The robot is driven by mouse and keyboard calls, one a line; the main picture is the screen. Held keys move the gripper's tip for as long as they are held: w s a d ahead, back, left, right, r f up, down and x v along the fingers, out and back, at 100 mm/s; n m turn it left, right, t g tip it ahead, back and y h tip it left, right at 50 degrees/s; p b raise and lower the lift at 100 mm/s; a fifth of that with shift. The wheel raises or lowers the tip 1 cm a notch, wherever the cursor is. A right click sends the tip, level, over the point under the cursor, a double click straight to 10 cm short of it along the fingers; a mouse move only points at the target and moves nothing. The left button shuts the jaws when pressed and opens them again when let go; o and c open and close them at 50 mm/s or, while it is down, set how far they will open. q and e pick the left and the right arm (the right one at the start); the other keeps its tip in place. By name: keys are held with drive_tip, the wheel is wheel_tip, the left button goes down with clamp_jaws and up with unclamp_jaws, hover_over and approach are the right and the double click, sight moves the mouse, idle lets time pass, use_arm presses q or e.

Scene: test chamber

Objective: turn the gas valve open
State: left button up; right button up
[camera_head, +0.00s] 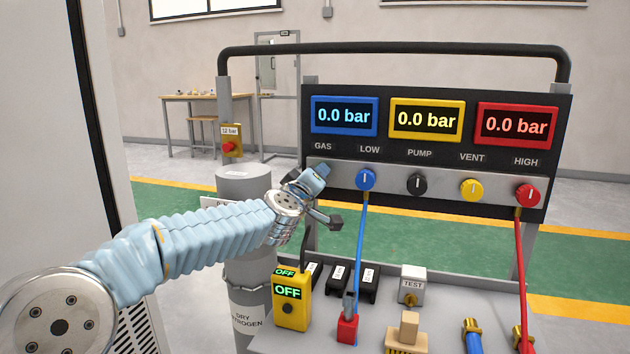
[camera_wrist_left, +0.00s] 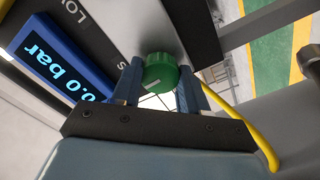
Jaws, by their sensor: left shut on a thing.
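The gas valve is a green round knob (camera_wrist_left: 160,68) with a pale mark on its face, seen in the left wrist view. My left gripper (camera_wrist_left: 160,90) has its two blue fingers on either side of the knob and is shut on it. In the head view my left gripper (camera_head: 316,176) reaches the manifold panel (camera_head: 392,182) under the GAS label, and my gripper and wrist hide the knob there. The blue display (camera_head: 344,116) above it reads 0.0 bar. My right gripper is in neither view.
The blue LOW knob (camera_head: 366,180) is close to the right of my gripper. Black (camera_head: 417,185), yellow (camera_head: 471,189) and red (camera_head: 528,195) knobs follow. A blue hose (camera_head: 362,250) hangs from LOW. A yellow box reading OFF (camera_head: 291,305) stands below my wrist.

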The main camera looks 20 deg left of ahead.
use_arm(q)
drive_tip(key=shift+n+b, duration=2.65)
drive_tip(key=shift+n, duration=5.85)
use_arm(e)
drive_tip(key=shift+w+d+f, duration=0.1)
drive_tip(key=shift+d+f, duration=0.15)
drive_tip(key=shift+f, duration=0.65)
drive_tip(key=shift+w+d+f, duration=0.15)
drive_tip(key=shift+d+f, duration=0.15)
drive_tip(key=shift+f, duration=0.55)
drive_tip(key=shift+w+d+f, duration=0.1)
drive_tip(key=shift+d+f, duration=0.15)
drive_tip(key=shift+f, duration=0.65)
use_arm(q)
drive_tip(key=o, duration=1.1)
drive_tip(key=shift+c, duration=0.2)
drive_tip(key=shift+s, duration=0.1)
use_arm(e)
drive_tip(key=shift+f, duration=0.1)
use_arm(q)
drive_tip(key=s+b, duration=0.1)
drive_tip(key=s, duration=1.2)
drive_tip(key=shift+s+a, duration=0.25)
drive_tip(key=shift+s, duration=0.05)
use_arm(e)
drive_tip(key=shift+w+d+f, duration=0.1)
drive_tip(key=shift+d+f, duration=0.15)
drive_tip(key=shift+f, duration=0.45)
